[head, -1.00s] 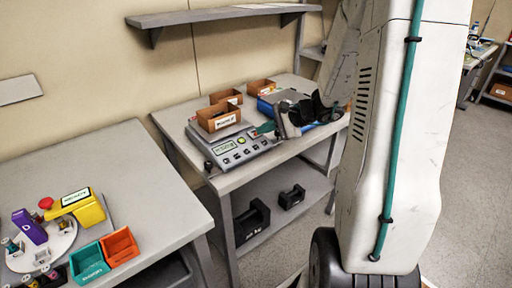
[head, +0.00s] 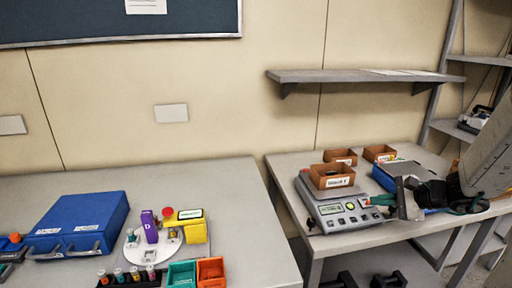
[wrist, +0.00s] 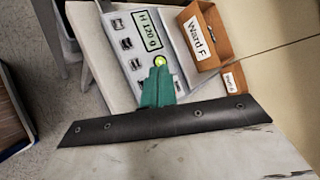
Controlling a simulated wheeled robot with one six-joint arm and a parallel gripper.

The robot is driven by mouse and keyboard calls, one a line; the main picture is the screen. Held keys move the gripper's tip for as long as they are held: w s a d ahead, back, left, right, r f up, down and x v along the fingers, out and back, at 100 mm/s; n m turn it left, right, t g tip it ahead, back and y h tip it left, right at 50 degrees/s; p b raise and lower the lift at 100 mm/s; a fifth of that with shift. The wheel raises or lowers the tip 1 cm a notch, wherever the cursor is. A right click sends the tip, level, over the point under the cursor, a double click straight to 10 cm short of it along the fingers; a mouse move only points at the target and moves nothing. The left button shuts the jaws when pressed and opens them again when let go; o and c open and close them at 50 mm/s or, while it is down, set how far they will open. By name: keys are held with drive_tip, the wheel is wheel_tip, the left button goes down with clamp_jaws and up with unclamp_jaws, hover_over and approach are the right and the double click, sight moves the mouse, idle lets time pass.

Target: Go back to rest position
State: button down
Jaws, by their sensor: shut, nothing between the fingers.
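My gripper (head: 383,200) is at the right edge of the grey scale (head: 345,210) on the right table, with nothing visible in it. In the wrist view its teal fingers (wrist: 158,85) are together in front of the scale's panel (wrist: 140,45); whether they touch it I cannot tell. My arm comes in from the right side of the head view.
Brown bins (head: 332,176) stand on and behind the scale, under a wall shelf (head: 360,76). The left table (head: 235,190) holds a blue case (head: 80,222), a white turntable (head: 150,250) with purple and yellow devices, and teal (head: 181,274) and orange (head: 210,271) bins.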

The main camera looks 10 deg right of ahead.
drive_tip(key=s+a+r+n+g+h, duration=0.2)
drive_tip(key=s+a+r+n, duration=0.2)
drive_tip(key=s, duration=0.4)
drive_tip(key=s+a+r+n+g+h, duration=0.2)
drive_tip(key=s+a+r+n+g, duration=0.1)
drive_tip(key=s+a+n, duration=0.4)
drive_tip(key=s+a+r+n+g+h, duration=0.2)
drive_tip(key=s+a+n, duration=0.4)
drive_tip(key=s, duration=0.4)
wheel_tip(320, 180, up, 3)
drive_tip(key=shift+s+a+f+g+h, duration=0.15)
drive_tip(key=shift+s+a+g+h, duration=0.05)
drive_tip(key=shift+s+g+h, duration=0.25)
